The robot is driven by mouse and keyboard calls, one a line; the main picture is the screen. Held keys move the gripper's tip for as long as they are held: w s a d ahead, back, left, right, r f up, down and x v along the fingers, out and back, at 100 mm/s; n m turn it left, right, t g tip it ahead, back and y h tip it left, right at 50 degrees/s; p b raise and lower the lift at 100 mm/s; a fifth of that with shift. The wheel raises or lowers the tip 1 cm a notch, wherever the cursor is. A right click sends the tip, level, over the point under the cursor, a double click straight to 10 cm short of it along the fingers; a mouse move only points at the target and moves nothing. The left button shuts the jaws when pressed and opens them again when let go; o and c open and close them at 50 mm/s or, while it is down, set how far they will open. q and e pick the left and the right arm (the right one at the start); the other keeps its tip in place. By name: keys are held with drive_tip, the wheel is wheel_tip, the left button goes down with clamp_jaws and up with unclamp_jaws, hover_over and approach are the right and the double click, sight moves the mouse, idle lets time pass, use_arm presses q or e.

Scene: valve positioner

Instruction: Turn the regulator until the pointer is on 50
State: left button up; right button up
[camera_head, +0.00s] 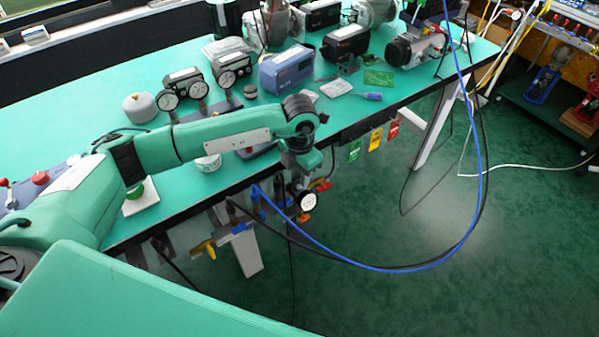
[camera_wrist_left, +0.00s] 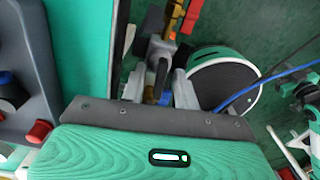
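My left gripper (camera_head: 299,183) points down from the end of the left arm, just past the bench's front edge. The regulator (camera_head: 301,212), with a white round gauge, is directly below it; the dial is too small to read. In the left wrist view the two grey fingers (camera_wrist_left: 159,88) stand apart, with dark and blue parts of the regulator (camera_wrist_left: 174,22) between or behind them. I cannot tell whether they touch it. The brass and red parts lie beyond the fingertips. My right gripper is out of view.
The teal bench (camera_head: 85,95) holds gauge positioners (camera_head: 184,92), a blue box (camera_head: 287,69) and several tools. A blue hose (camera_head: 478,150) and dark cables loop from the regulator area to the right. Coloured tags (camera_head: 375,139) hang at the edge.

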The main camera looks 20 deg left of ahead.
sight(299, 173)
use_arm(q)
wheel_tip(299, 173, up, 14)
drive_tip(key=shift+f, duration=0.15)
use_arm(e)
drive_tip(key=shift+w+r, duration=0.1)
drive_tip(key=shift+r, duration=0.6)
